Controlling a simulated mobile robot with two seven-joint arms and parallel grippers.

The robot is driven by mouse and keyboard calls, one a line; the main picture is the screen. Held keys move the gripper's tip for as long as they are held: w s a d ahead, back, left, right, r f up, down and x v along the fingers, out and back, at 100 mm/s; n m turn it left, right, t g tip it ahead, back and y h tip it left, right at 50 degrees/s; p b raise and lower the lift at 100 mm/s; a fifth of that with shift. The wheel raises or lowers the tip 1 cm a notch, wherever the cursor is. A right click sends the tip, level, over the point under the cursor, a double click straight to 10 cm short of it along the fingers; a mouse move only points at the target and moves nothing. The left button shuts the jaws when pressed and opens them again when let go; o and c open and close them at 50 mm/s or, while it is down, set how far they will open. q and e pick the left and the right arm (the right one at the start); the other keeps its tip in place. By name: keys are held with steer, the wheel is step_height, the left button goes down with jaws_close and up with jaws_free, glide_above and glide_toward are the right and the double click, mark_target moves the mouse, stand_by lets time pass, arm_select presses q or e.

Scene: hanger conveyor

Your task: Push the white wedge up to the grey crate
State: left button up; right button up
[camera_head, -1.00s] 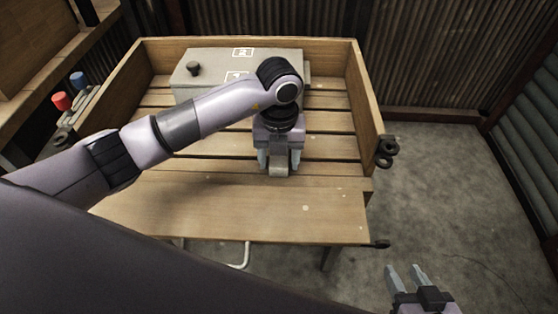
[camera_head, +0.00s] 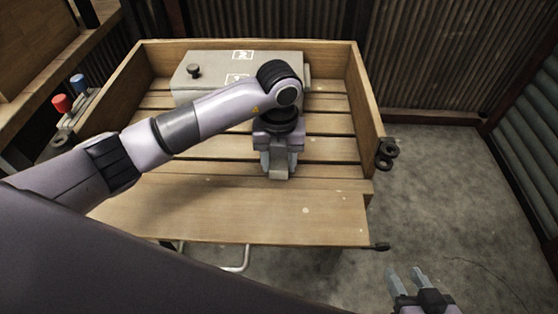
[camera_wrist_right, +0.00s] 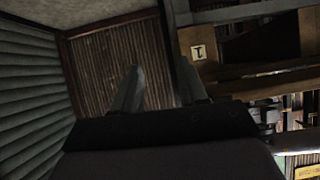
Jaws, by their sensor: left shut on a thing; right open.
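My left gripper (camera_head: 279,166) points down over the near part of the slatted wooden bed and is shut on a small pale grey-white block, likely the white wedge (camera_head: 279,173). Most of it is hidden between the fingers, so its full shape cannot be told. The grey crate (camera_head: 215,69), a box with a dark knob and white number labels, stands at the back of the bed. A clear gap separates the block from it, and my left arm hides part of its front. My right gripper (camera_head: 407,277) is open and empty at lower right; its fingers show in the right wrist view (camera_wrist_right: 160,90).
The wooden bed has raised side walls (camera_head: 364,98) and a bare front board (camera_head: 230,210). Dark rings (camera_head: 387,150) hang outside its right wall. Red (camera_head: 62,103) and blue (camera_head: 77,81) knobs stand at left. The floor at right is open.

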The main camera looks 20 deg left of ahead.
arm_select(q)
steer(key=shift+w, duration=0.1)
steer(key=shift+w+a+b, duration=0.3)
steer(key=shift+w+b, duration=0.2)
steer(key=shift+w, duration=0.35)
steer(key=shift+w+a+b, duration=0.15)
steer(key=shift+w+b, duration=0.25)
steer(key=shift+w, duration=0.1)
steer(key=shift+w+a+b, duration=0.35)
steer(key=shift+w+b, duration=0.35)
steer(key=shift+w, duration=0.2)
steer(key=shift+w+a+f+b, duration=0.1)
steer(key=shift+w+a+b, duration=0.05)
steer(key=shift+w+b, duration=0.35)
steer(key=shift+w+a+b, duration=0.15)
steer(key=shift+w+b, duration=0.1)
steer(key=shift+w, duration=0.3)
steer(key=shift+w+f, duration=0.3)
steer(key=shift+c, duration=0.2)
steer(key=shift+w+r, duration=0.1)
steer(key=shift+w, duration=0.15)
steer(key=shift+c, duration=0.6)
steer(key=shift+w+a+r+b, duration=0.1)
steer(key=shift+w+a+b, duration=0.2)
steer(key=shift+w+b, duration=0.45)
steer(key=shift+w, duration=0.25)
